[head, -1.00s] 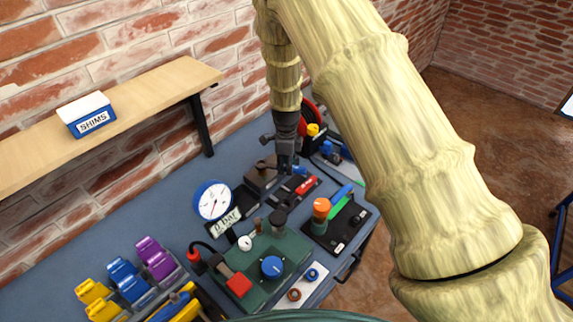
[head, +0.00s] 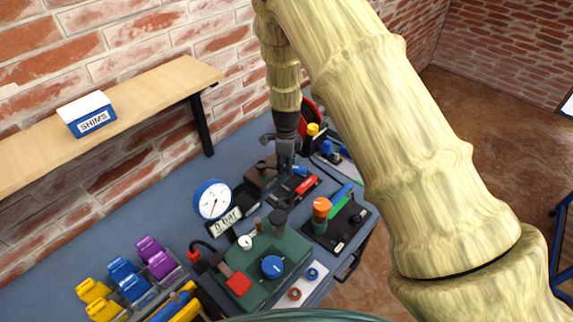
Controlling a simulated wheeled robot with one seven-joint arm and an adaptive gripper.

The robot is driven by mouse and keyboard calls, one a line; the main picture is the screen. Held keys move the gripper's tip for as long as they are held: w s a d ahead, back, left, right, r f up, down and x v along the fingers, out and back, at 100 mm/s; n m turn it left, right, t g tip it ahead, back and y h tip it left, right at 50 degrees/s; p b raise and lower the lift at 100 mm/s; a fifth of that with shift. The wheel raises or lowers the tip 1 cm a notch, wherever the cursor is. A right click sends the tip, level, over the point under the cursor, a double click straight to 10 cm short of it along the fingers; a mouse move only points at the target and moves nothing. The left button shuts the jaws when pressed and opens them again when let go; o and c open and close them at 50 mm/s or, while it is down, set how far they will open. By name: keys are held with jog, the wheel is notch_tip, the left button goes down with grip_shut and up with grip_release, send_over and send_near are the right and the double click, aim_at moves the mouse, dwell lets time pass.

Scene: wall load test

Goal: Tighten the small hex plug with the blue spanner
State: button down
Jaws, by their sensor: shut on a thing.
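My gripper (head: 287,165) points down over the back of the bench, beside a brown block (head: 262,172) with a dark fitting on top. Its jaws are shut, with a small blue piece (head: 300,171) at the fingertips that looks like the blue spanner; its far end is hidden or too small to make out. A red-handled tool (head: 306,185) lies just in front on a dark holder. I cannot make out the small hex plug, nor whether the spanner touches it.
A green fixture (head: 262,255) with a blue knob, a pressure gauge (head: 212,200) and a black plate (head: 333,230) with an orange knob (head: 321,207) stand in front. Coloured bins (head: 125,278) are at left. A wooden shelf (head: 140,95) holds a shims box (head: 87,114).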

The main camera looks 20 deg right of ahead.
jog(key=shift+f+b, duration=0.55)
jog(key=shift+f, duration=0.65)
dwell(1.0)
jog(key=shift+s, duration=0.1)
dwell(0.4)
